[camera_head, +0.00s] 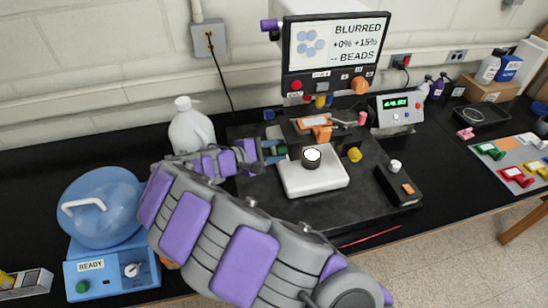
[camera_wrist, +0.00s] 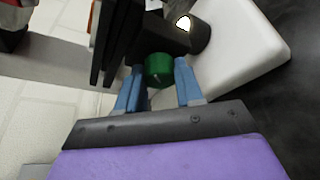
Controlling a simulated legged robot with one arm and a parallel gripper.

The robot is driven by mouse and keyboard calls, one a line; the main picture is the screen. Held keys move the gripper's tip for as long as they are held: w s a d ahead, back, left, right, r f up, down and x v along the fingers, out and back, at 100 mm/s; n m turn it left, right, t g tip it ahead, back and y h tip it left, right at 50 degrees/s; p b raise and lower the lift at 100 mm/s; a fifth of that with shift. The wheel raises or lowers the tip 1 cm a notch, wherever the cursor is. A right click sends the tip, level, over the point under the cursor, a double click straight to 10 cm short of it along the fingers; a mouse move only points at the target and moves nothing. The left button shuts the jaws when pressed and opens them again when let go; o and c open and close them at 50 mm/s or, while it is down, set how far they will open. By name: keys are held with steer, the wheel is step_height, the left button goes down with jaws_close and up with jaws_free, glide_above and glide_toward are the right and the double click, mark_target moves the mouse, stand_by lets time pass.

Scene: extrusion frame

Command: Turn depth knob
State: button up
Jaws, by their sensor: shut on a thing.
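The green knob (camera_wrist: 158,70) sits between the two blue fingers of my gripper (camera_wrist: 158,85) in the wrist view, on the side of the white instrument base (camera_wrist: 245,40). In the head view my gripper (camera_head: 277,152) reaches from the left to the same small green knob (camera_head: 282,149), beside the white base (camera_head: 315,182). My gripper is shut on the green knob. A dark round part with a bright lit top (camera_head: 312,155) stands on the base. The monitor (camera_head: 333,50) above reads "BLURRED", "+0% +15%" and "-- BEADS". The knob's markings are too small to read.
A black box with a white knob (camera_head: 398,185) stands to the right. A white jug (camera_head: 190,128) and a blue "READY" device (camera_head: 105,220) stand left. My arm covers much of the front bench.

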steer(key=shift+f+m+t+b, duration=0.2)
steer(key=shift+m+t+b, duration=0.5)
steer(key=shift+m+b, duration=0.75)
steer(key=shift+b, duration=0.3)
steer(key=o, duration=1)
steer(key=shift+s, duration=0.1)
steer(key=p+v, duration=0.1)
steer(key=v, duration=0.4)
steer(key=p+v, duration=0.1)
steer(key=v, duration=0.5)
steer(key=p+v, duration=0.1)
steer(key=v, duration=0.5)
steer(key=shift+a+f, duration=0.25)
steer(key=shift+a, duration=0.1)
